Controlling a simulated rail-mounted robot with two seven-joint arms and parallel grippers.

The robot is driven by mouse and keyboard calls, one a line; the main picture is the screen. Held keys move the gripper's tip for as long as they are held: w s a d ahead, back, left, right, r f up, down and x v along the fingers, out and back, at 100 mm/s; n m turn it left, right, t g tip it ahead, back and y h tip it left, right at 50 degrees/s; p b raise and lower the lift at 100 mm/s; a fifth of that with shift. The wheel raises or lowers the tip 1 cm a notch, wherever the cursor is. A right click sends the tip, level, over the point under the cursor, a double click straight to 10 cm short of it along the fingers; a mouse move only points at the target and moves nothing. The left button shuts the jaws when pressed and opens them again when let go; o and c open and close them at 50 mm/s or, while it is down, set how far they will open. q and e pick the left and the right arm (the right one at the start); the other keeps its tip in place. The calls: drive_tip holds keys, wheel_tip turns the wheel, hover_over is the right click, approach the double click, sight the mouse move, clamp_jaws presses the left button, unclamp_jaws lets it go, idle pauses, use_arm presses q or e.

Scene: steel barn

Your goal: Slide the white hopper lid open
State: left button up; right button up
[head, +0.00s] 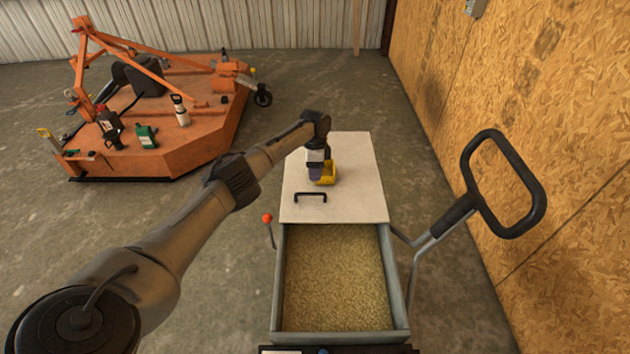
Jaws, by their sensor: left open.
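The white hopper lid (352,205) is a flat panel over the far part of the hopper (277,290). The near part of the hopper is uncovered and shows tan, grainy fill (335,275). A black bar handle (310,195) sits near the lid's front left edge. My left gripper (320,178) is open above the lid, just beyond the handle and apart from it. A yellow piece shows at its tip; I cannot tell whether it belongs to the gripper. The fingertips are too small to make out clearly. My right gripper is not in view.
A black loop handle (536,190) on a metal bar rises at the hopper's right. A red-knobbed lever (267,218) stands at its left. An orange mower deck (195,150) holding several small items is at far left. A wood-panel wall (540,80) bounds the right.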

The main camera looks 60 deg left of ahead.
use_arm(q)
wheel_tip(320, 180, up, 6)
drive_tip(key=a+p, duration=0.1)
drive_tip(key=shift+w+r, duration=0.2)
drive_tip(key=shift+w, duration=0.15)
idle(0.5)
